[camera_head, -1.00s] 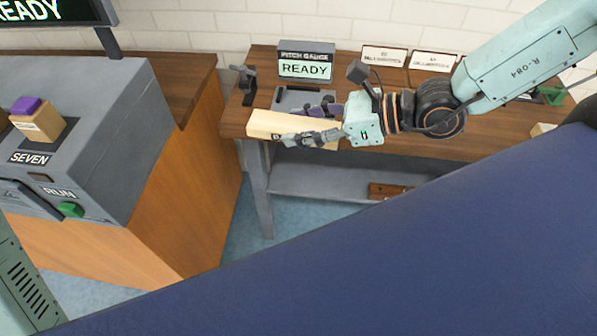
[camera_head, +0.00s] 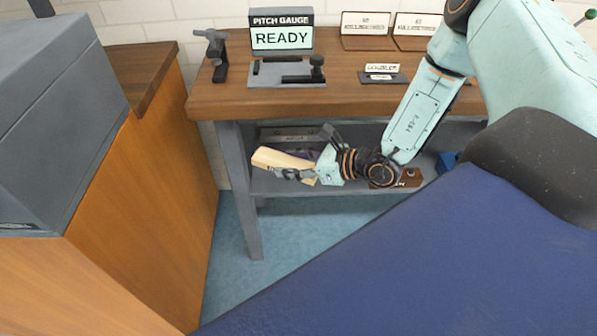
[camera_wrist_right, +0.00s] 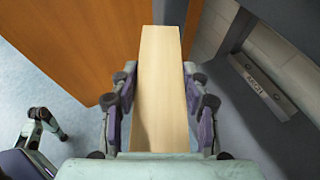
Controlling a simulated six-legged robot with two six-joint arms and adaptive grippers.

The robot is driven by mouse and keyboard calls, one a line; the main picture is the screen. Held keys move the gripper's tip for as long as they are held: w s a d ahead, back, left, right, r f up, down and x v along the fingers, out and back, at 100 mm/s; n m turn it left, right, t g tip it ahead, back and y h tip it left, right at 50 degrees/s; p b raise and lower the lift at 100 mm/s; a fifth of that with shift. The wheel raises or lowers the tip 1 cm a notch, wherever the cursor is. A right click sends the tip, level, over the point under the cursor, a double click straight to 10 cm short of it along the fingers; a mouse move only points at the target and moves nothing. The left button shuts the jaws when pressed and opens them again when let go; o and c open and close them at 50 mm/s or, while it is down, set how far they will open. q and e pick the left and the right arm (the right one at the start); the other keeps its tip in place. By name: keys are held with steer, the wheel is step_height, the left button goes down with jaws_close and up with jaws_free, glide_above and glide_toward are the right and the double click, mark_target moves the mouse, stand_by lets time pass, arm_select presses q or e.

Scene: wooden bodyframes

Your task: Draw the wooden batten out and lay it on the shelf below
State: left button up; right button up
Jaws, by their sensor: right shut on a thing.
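The pale wooden batten (camera_head: 283,160) is in my right gripper (camera_head: 300,173), below the bench top and at the front of the lower shelf (camera_head: 268,184). In the right wrist view the batten (camera_wrist_right: 162,75) runs lengthwise away from me between the two fingers of the right gripper (camera_wrist_right: 160,100), which touch its sides. The shelf's bare grey surface shows left of and below the batten in the head view. I cannot tell whether the batten touches the shelf. My left gripper does not clearly show in the head view.
The pitch gauge display (camera_head: 281,36) reads READY on the bench top (camera_head: 225,97), with a grey fixture (camera_head: 287,72) before it. A labelled grey bar (camera_wrist_right: 262,85) lies at the shelf's back. A brown block (camera_head: 410,177) sits on the shelf. A wooden cabinet (camera_head: 150,200) stands at left.

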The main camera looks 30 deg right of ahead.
mark_target(300, 183)
steer(key=shift+w+d+f+m+t+h+b, duration=0.3)
steer(key=shift+w+d+f+m+h+b, duration=0.55)
steer(key=shift+w+d+f, duration=0.85)
steer(key=shift+w+d+f+m+t+h+b, duration=0.45)
steer(key=shift+w+d+f+b, duration=0.6)
steer(key=shift+f, duration=1.2)
steer(key=shift+w+d+f+m+t+h+b, duration=0.15)
steer(key=shift+w+d+f+m+h+b, duration=0.75)
steer(key=shift+f, duration=1.1)
steer(key=shift+n, duration=0.3)
steer(key=f+b, duration=0.2)
steer(key=f, duration=0.1)
steer(key=f+b, duration=0.2)
steer(key=shift+w+d, duration=0.2)
steer(key=shift+w, duration=0.2)
steer(key=shift+f, duration=0.55)
steer(key=o, duration=1.3)
